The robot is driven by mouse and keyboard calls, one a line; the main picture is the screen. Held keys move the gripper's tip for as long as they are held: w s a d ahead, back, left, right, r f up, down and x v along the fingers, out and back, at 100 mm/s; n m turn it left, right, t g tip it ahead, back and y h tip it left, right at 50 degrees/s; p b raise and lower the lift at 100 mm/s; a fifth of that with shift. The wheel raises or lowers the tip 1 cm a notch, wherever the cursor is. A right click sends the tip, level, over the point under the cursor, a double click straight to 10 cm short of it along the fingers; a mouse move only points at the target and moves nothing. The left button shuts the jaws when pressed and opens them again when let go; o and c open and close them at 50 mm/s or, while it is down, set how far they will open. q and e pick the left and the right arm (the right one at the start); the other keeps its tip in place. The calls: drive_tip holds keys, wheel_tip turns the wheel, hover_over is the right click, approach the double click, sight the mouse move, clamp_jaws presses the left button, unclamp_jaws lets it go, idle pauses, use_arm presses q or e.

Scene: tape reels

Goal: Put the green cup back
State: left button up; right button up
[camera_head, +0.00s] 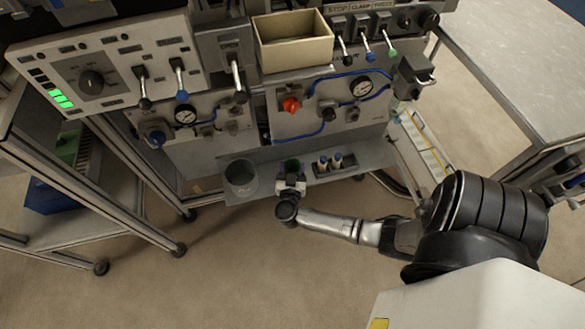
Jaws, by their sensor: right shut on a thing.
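The green cup (292,164) shows as a small dark green shape at the low shelf of the machine, mostly hidden behind my right gripper. My right gripper (291,182) is at the cup and is shut on it. I cannot tell whether the cup rests on the shelf or is held just above it. My left gripper is not in view.
The grey shelf (265,170) holds a grey cylindrical container (240,178) left of the gripper and a dark holder (337,169) with small bottles close on its right. Above are a panel with gauges and levers and a beige bin (295,52). A table (520,60) stands at right.

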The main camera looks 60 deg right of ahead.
drive_tip(key=shift+f, duration=0.1)
drive_tip(key=shift+f, duration=0.15)
drive_tip(key=o, duration=0.9)
